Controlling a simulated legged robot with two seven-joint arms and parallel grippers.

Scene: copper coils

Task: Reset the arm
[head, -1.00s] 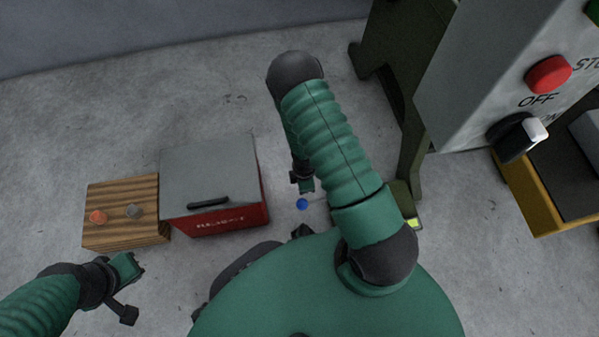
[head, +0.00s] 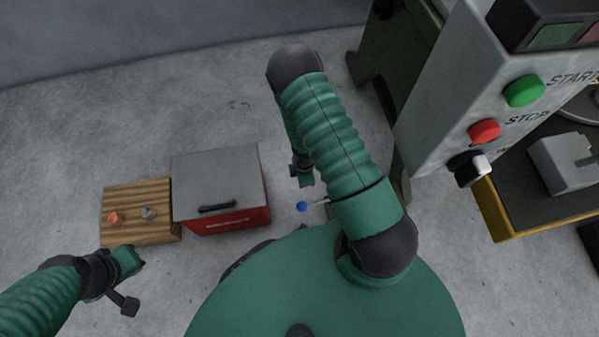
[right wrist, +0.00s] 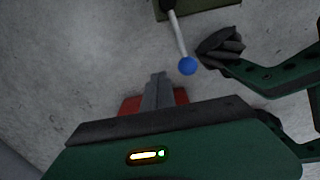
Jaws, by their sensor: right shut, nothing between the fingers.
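My right arm (head: 330,135) reaches up and folds back down in the head view. Its gripper (head: 304,183) hangs partly behind the arm, just above a blue ball knob (head: 302,206) on a pale rod. In the right wrist view the gripper fingers (right wrist: 158,85) are together and empty. The blue knob (right wrist: 188,65) is to their upper right, apart from them. My left gripper (head: 133,257) is at the lower left, in front of a wooden block and empty as far as I see; its finger gap is not clear.
A grey-lidded red box (head: 215,185) stands left of my right gripper. Beside it is the wooden block (head: 140,190) with an orange and a grey knob. At right stands a grey control panel (head: 445,120) with green and red buttons and a black switch. Floor behind the box is clear.

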